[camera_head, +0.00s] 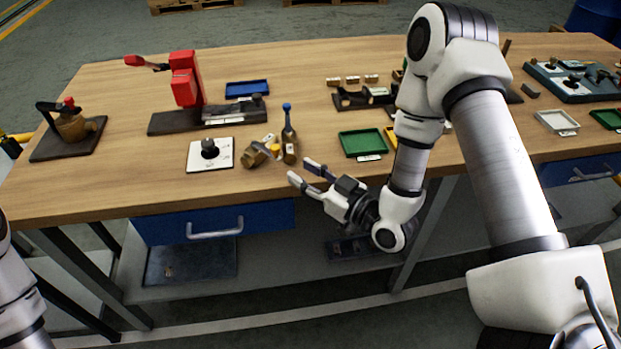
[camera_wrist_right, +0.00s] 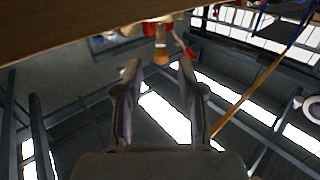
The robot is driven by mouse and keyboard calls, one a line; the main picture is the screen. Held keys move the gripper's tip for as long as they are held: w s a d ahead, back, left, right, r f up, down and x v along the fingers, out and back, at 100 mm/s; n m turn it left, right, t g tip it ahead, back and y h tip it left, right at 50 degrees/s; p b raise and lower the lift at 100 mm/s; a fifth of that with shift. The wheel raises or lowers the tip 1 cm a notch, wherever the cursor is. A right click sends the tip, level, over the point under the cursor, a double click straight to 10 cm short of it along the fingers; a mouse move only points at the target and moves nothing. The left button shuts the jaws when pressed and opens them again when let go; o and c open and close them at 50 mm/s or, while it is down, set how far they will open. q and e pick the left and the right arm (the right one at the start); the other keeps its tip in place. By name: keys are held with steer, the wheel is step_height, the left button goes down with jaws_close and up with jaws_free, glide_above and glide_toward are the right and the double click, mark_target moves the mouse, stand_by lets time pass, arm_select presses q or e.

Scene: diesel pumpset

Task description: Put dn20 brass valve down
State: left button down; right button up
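A brass valve-like fitting (camera_head: 254,155) lies on the wooden bench near its front edge, in the head view. A brown bottle-like item with a blue top (camera_head: 289,142) stands upright right beside it, and a small yellow-orange part (camera_head: 276,150) shows between them. My right gripper (camera_head: 302,170) is at the bench's front edge, to the right of and apart from the fitting. Its fingers are spread with nothing between them; the right wrist view also shows the open fingers (camera_wrist_right: 160,68). My left gripper is outside the views; only part of the left arm shows.
A white plate with a black knob (camera_head: 209,153) lies left of the fitting. A green tray (camera_head: 362,143) is to its right. A brass body with a red cap (camera_head: 70,124) stands on a dark plate at far left. A red press (camera_head: 186,80) stands behind. Bare bench lies between.

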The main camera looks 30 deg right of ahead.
steer(key=s+f+m+g+h, duration=0.1)
steer(key=s+f+g+h, duration=0.1)
steer(key=s+f+g, duration=0.3)
steer(key=s+d+f+m+g+h, duration=0.1)
steer(key=s+f+g, duration=0.5)
steer(key=f, duration=1.1)
steer(key=s+m+h, duration=0.1)
steer(key=s+h, duration=0.1)
steer(key=s, duration=0.2)
steer(key=shift+s+f+g, duration=0.3)
steer(key=shift+s+f, duration=0.1)
steer(key=shift+o, duration=1.2)
steer(key=s+d+f+m+g+h, duration=0.2)
steer(key=s+g, duration=0.3)
steer(key=s, duration=0.5)
steer(key=shift+s+f, duration=0.2)
steer(key=shift+f, duration=0.6)
